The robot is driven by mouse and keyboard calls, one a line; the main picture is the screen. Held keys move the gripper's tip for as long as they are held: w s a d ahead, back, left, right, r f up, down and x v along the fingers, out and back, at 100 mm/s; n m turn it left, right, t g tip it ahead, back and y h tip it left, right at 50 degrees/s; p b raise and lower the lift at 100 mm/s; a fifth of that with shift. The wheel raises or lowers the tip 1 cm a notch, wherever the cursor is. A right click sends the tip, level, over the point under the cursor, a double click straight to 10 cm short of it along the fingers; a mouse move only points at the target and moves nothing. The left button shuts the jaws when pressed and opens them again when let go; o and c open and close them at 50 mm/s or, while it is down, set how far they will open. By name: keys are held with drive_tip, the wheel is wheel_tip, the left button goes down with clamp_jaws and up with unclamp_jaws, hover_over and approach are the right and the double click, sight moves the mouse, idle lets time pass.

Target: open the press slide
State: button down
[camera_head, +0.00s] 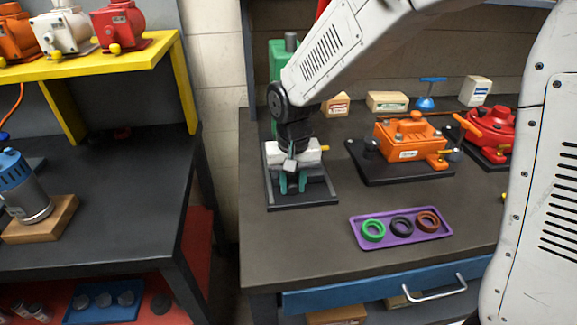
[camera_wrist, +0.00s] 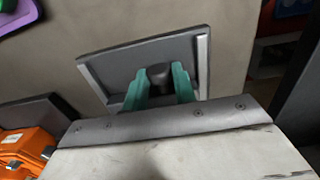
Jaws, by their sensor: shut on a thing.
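The press shows in the head view as a green column (camera_head: 277,60), partly hidden behind my arm. A dark base plate with light side rails (camera_head: 310,201) lies at its foot. The same plate fills the upper middle of the wrist view (camera_wrist: 115,65). My gripper (camera_head: 293,185) points down over this plate. Its two teal fingers (camera_wrist: 159,85) are shut on a dark round knob (camera_wrist: 158,70) above the plate. The slide itself is mostly hidden by my wrist and fingers, so how far it is open cannot be told.
A purple tray (camera_head: 377,240) with green, black and brown rings lies in front. An orange machine (camera_head: 411,138) and a red one (camera_head: 488,131) stand to the right. A gap separates the bench from the left table (camera_head: 105,180). The front left bench top is clear.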

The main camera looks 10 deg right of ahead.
drive_tip(key=s, duration=0.4)
drive_tip(key=shift+s, duration=0.3)
drive_tip(key=c, duration=1.1)
unclamp_jaws()
drive_tip(key=shift+c, duration=0.2)
wheel_tip(320, 180, up, 8)
drive_tip(key=shift+f, duration=0.1)
